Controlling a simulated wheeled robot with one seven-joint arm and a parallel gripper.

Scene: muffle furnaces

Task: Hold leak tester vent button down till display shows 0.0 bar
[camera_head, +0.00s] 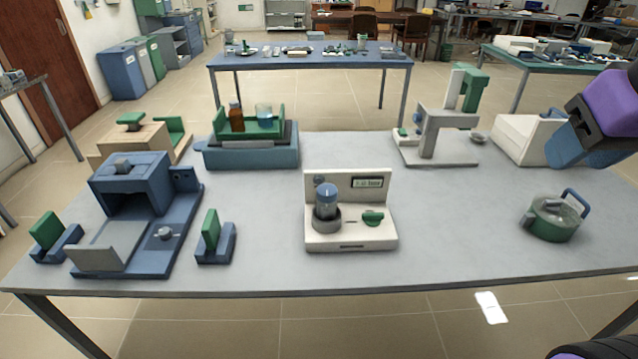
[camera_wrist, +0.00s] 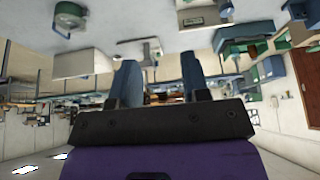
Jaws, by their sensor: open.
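The leak tester (camera_head: 350,235) is a white unit with a base and an upright back panel, standing in the middle of the grey table. Its small display (camera_head: 368,182) is lit, but the digits are too small to read surely. A blue-topped clear vessel (camera_head: 327,202) stands in a dark round seat on its left. A green knob or button (camera_head: 373,217) sits on its base at the right; I cannot tell whether this is the vent button. The tester seems to show upside down in the wrist view (camera_wrist: 203,14). My gripper (camera_wrist: 160,78) is open and empty, far right of the tester (camera_head: 597,140).
A blue furnace (camera_head: 130,190) with its door lowered stands left. The table around the tester is clear.

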